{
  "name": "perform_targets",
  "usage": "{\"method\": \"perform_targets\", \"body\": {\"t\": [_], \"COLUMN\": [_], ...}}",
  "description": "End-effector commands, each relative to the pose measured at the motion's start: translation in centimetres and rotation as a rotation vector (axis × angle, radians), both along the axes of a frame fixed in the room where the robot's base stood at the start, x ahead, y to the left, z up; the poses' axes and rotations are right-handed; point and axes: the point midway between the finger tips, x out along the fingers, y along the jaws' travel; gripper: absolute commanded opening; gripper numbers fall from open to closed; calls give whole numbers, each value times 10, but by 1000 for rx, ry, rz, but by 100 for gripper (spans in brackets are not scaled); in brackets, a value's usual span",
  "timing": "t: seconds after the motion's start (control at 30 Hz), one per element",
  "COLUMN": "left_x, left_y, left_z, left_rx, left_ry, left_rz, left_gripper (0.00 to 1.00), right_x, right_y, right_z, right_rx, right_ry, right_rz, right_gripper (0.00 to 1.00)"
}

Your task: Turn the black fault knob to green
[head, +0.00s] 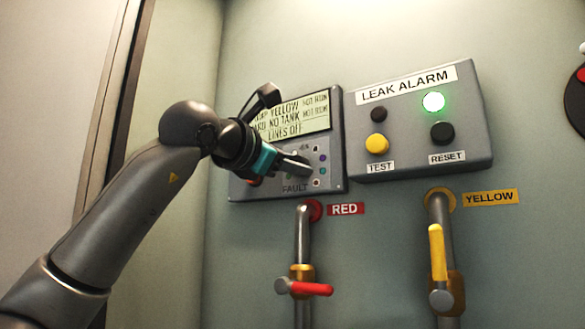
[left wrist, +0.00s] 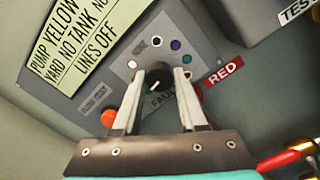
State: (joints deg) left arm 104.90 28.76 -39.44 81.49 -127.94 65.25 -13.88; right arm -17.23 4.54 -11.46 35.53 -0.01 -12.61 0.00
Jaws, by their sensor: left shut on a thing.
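The black fault knob (left wrist: 155,80) is on the grey control panel (left wrist: 203,33), with small coloured dots around it. The green dot (left wrist: 186,59) lies up and right of the knob in the left wrist view. My left gripper (left wrist: 159,76) has its two fingers on either side of the knob, shut on it. In the head view the left gripper (head: 303,166) reaches the lower right part of the panel (head: 337,143) and hides the knob. My right gripper is not in view.
The panel's screen (head: 318,112) is above the knob, and an orange button (left wrist: 109,117) is to its left. The leak alarm box (head: 412,118), with a lit green lamp (head: 433,102), is to the right. A red-handled valve (head: 310,289) and yellow-handled valve (head: 437,252) are below.

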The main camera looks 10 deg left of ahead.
Motion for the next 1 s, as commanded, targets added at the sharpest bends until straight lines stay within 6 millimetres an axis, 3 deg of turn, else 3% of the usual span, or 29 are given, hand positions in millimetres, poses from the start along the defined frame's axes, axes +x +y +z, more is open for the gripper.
{"method": "perform_targets", "body": {"t": [0.4,0.93,0.97,1.0], "left_x": [0,0,0,0], "left_y": [0,0,0,0], "left_z": [-1,-1,-1,-1], "left_rx": [-163,-183,-183,-182], "left_ry": [70,78,78,78], "left_rz": [0,0,0,0], "left_gripper": [0,0,44,49], "right_x": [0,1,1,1], "right_y": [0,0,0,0], "right_z": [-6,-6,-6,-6], "right_rx": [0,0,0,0], "right_ry": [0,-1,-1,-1], "right_rz": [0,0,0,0], "right_gripper": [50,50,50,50]}}
